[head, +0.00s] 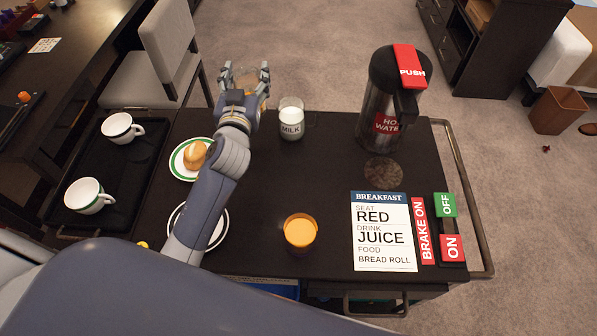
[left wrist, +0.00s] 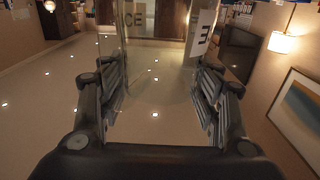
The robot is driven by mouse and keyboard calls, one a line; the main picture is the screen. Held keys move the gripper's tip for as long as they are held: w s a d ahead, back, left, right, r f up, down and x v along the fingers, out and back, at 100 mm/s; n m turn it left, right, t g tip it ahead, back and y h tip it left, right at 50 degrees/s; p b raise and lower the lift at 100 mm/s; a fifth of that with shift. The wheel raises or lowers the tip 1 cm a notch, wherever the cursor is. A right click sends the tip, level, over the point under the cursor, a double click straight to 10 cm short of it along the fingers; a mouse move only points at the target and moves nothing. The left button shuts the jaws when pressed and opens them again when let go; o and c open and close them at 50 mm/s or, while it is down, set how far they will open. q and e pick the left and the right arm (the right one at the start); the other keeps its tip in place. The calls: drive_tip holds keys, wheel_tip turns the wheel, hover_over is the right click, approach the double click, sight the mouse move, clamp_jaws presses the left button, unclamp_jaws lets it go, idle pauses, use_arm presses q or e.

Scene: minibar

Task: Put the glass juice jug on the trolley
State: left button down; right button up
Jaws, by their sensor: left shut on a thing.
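Most of the jug is hidden behind the gripper and wrist in the head view. I cannot tell whether its base touches the trolley top. In the left wrist view, the clear jug with its lettered label (left wrist: 203,35) stands between the two fingers (left wrist: 158,92). My right gripper is not in view.
The trolley holds a milk glass (head: 291,120), hot water flask (head: 385,100), orange juice glass (head: 300,232), bread roll plate (head: 178,165), another plate (head: 222,232), breakfast card (head: 383,232) and brake switch (head: 450,230). A tray (head: 115,170) with two cups lies left. The trolley's middle is clear.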

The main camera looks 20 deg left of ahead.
use_arm(q)
drive_tip(key=f, duration=0.3)
drive_tip(key=f+b, duration=0.1)
drive_tip(key=f, duration=0.2)
drive_tip(key=shift+w+a+f, duration=0.15)
drive_tip(key=shift+w+f, duration=0.05)
drive_tip(key=shift+f+b, duration=0.8)
drive_tip(key=shift+f, duration=0.9)
drive_tip(key=shift+f, duration=0.15)
drive_tip(key=c, duration=0.5)
unclamp_jaws()
drive_tip(key=b+v, duration=0.2)
drive_tip(key=v, duration=1)
drive_tip(key=shift+b, duration=0.3)
